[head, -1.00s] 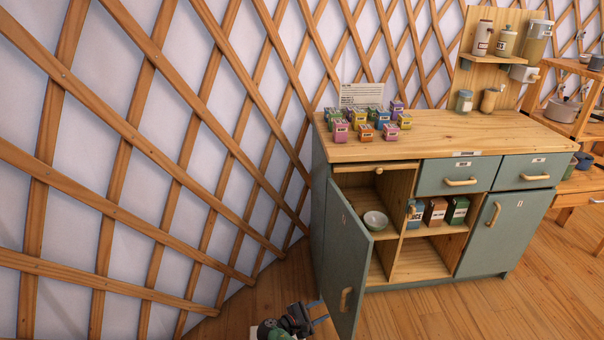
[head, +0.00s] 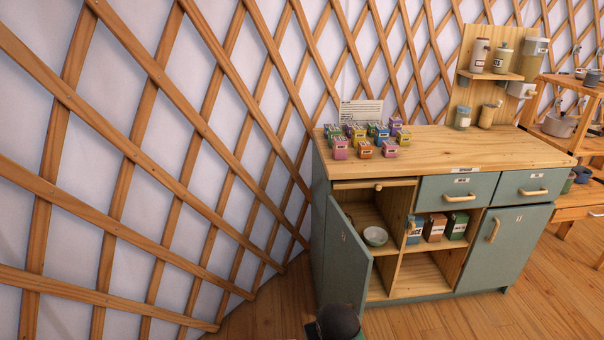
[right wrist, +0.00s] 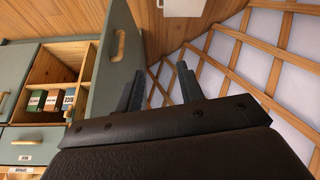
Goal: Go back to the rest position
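My right gripper (right wrist: 161,88) shows in the right wrist view. Its two dark fingers stand apart, with nothing between them. In the head view only a dark rounded part of my arm shows at the bottom edge, in front of the open cabinet door; no fingers show there. My left gripper is in neither view. The green-grey cabinet (head: 480,191) stands at the right of the head view. Its left door (head: 342,258) hangs open, and the door also shows beside the right gripper in the wrist view (right wrist: 113,65).
Small colored boxes (head: 365,149) and jars (head: 463,117) stand on the wooden top. A bowl (head: 375,236) and several cartons (head: 434,228) sit inside the cabinet. The lattice wall (head: 150,150) fills the left. Wooden floor (head: 440,318) in front is clear.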

